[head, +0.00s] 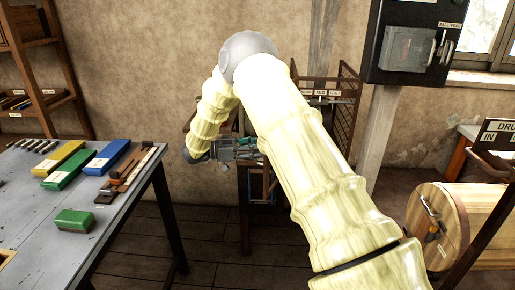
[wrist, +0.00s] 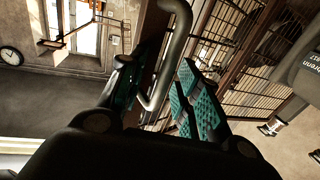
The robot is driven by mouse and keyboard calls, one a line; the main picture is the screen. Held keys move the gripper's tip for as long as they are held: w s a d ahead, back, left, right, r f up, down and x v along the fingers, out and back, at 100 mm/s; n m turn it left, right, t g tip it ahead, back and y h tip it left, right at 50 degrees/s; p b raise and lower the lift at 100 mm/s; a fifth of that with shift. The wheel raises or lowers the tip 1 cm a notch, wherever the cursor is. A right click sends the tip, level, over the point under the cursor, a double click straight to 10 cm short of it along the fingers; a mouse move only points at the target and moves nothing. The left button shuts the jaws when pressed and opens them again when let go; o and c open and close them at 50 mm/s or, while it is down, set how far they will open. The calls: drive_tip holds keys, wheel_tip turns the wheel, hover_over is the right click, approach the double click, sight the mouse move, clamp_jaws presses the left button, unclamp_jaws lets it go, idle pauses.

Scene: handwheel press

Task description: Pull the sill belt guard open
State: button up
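The belt guard appears to be the dark barred frame (wrist: 235,35) at upper right in the wrist view. Part of a brown barred frame (head: 345,100) also shows behind my arm in the head view. A bent grey metal handle (wrist: 174,50) runs between my two fingers in the wrist view. My gripper (wrist: 160,88) has teal pads and is open around the handle, with a visible gap on both sides. In the head view my gripper (head: 240,150) is low in front of the frame, and my arm hides much of what is behind.
A grey workbench (head: 125,200) with coloured boxes stands at left. A wooden drum (head: 455,225) lies at lower right. Wooden floor is free between bench and arm.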

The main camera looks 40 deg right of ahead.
drive_tip(key=shift+w, duration=0.1)
drive_tip(key=v, duration=1.2)
idle(0.4)
